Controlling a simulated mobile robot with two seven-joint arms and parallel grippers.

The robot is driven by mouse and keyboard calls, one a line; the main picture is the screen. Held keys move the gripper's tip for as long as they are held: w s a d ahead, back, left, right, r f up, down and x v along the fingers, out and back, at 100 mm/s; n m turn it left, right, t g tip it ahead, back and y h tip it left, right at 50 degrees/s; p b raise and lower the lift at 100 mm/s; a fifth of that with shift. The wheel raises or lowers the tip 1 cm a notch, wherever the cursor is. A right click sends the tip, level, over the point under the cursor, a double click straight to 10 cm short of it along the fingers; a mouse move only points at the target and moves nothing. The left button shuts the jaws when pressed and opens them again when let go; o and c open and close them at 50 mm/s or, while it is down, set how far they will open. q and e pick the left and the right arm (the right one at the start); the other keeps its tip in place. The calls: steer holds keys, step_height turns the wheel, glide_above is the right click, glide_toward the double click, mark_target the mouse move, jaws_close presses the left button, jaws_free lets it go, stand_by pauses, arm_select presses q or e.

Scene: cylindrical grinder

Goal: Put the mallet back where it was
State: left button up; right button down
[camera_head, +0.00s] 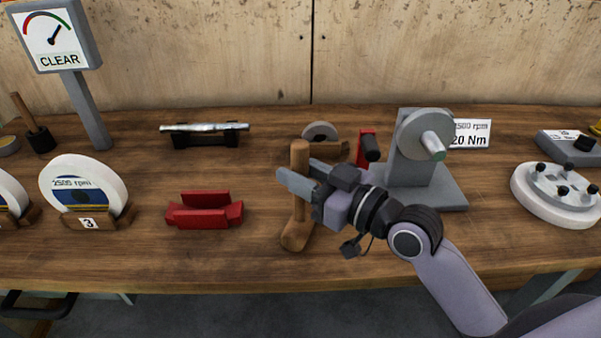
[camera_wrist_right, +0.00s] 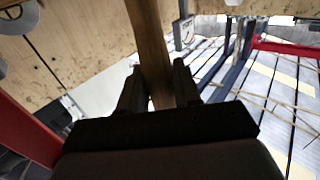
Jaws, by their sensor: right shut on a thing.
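The wooden mallet (camera_head: 299,158) is upright near the front middle of the table, with its handle pointing up. A wider wooden part (camera_head: 297,237) shows at its lower end; I cannot tell whether it touches the tabletop. My right gripper (camera_head: 297,184) reaches in from the right and is shut on the mallet's handle. The fingers hide part of the handle. In the right wrist view the handle (camera_wrist_right: 150,55) runs between the two fingers (camera_wrist_right: 160,90). My left gripper is not in view.
A red cradle (camera_head: 205,213) stands left of the mallet. Behind are a black rest with a metal bar (camera_head: 205,130) and a small grey wheel in a wooden holder (camera_head: 321,132). A grey spindle stand (camera_head: 420,165) is close on the right. The table's front edge is near.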

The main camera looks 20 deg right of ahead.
steer(key=c, duration=0.8)
jaws_free()
steer(key=shift+f, duration=0.15)
steer(key=shift+r, duration=0.2)
steer(key=shift+b+v, duration=1)
steer(key=shift+v, duration=5)
